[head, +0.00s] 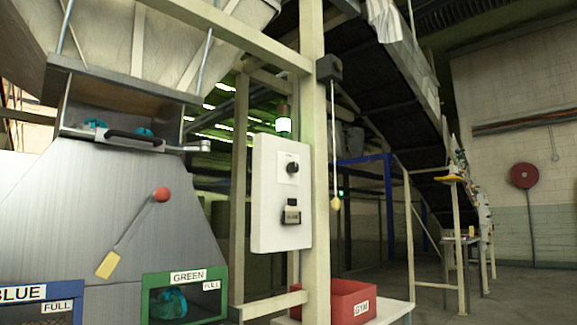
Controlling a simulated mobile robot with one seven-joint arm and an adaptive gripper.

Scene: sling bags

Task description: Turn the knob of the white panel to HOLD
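The white panel (264,225) is an upright box fixed beside a cream post, in the middle of the head view. Its black round knob (292,168) sits on the upper part of the front face, on a small light plate. The marks around the knob are too small to read, so I cannot tell which position it points to. My gripper is not in view, and nothing visible touches the knob.
A cream post (316,150) stands right of the panel, with a hanging pull cord (335,203). A red bin (345,299) sits low in front. A lever with a red ball (161,194) and a green crate (148,301) are left. Open floor lies at right.

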